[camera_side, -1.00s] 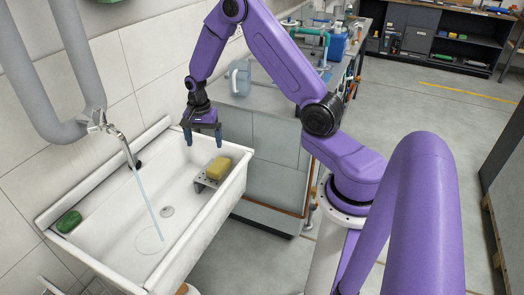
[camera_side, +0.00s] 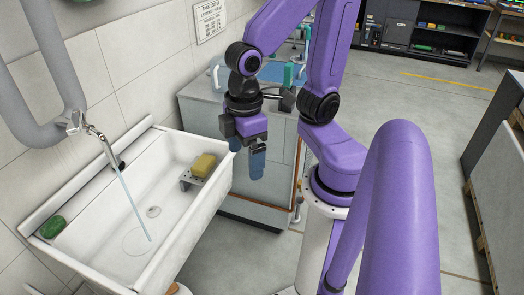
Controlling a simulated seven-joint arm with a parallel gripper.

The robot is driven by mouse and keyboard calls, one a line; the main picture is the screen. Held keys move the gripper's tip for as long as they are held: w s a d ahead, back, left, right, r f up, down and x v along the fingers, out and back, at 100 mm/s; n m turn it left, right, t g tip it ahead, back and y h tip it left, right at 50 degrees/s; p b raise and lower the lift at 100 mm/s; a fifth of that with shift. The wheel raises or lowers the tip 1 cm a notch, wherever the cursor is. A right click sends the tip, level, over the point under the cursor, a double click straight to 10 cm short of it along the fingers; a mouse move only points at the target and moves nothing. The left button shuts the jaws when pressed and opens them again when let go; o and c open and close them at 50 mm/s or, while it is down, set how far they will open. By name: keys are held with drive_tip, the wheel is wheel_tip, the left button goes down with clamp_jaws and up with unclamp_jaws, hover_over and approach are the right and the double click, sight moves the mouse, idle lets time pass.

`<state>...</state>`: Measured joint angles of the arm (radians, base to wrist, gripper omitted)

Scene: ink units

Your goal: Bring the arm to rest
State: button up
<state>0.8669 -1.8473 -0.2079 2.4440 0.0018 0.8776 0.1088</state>
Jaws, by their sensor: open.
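My gripper (camera_side: 247,160) is open and empty, with its blue fingers pointing down. It hangs in the air at the right of the white sink (camera_side: 105,205), in front of the grey cabinet. One finger partly hides the other from this side. My purple arm is folded back above it. Nothing is between the fingers.
Water runs from the tap (camera_side: 104,145) into the sink. A yellow sponge (camera_side: 204,165) sits on a small metal rack (camera_side: 190,180) at the sink's right side. A grey counter (camera_side: 200,98) stands behind my gripper.

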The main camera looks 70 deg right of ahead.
drive_tip(key=s+n, duration=0.1)
drive_tip(key=s, duration=0.1)
drive_tip(key=s+d+n, duration=0.1)
drive_tip(key=shift+s+r+n, duration=0.2)
drive_tip(key=shift+r+n, duration=0.05)
drive_tip(key=shift+n, duration=0.05)
idle(1.1)
